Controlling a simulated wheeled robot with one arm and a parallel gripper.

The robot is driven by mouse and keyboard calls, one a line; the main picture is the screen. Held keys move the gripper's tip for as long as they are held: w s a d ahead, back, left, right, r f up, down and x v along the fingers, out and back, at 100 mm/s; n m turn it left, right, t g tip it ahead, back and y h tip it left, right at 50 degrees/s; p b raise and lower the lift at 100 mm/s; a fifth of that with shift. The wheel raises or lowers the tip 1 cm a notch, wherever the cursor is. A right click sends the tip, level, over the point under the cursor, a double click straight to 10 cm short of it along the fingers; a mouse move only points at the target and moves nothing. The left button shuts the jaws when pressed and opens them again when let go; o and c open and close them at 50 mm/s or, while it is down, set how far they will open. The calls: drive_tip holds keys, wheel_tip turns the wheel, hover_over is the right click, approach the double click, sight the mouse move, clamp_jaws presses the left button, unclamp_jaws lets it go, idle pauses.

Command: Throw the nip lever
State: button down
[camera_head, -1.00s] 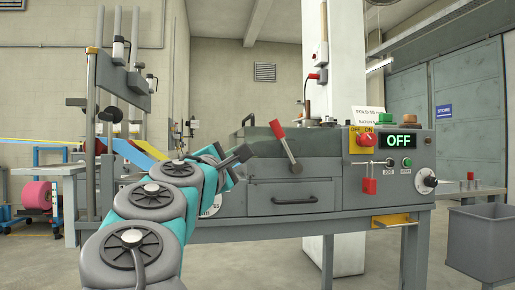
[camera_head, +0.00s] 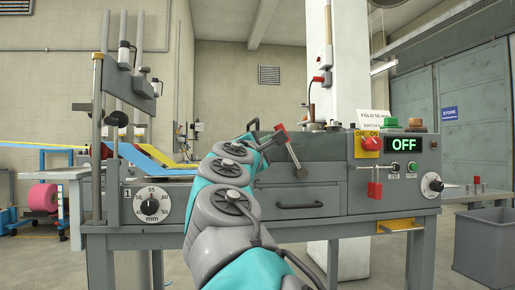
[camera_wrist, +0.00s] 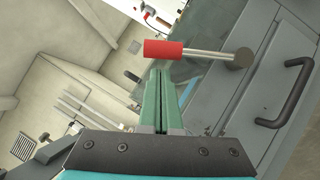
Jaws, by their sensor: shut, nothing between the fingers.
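The nip lever has a red grip (camera_head: 280,128) on a metal rod, tilted up and left from its round pivot (camera_head: 301,173) on the machine front. In the wrist view the red grip (camera_wrist: 163,48) lies just beyond my fingertips, and the rod runs right to a dark pivot knob. My gripper (camera_wrist: 161,72) has its two green fingers together with nothing between them. In the head view my gripper (camera_head: 272,140) is beside the lever, just left of and below the red grip. I cannot tell whether it touches the lever.
The grey machine has a drawer handle (camera_head: 299,205) below the lever, a mm dial (camera_head: 151,206) at left, and a display (camera_head: 404,145) reading OFF. A red-yellow switch (camera_head: 370,144) and red padlock (camera_head: 374,190) sit right. A grey bin (camera_head: 484,243) stands at far right.

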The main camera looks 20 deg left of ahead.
drive_tip(key=shift+w+d+r, duration=0.25)
drive_tip(key=shift+w+d, duration=0.15)
drive_tip(key=shift+r, duration=0.15)
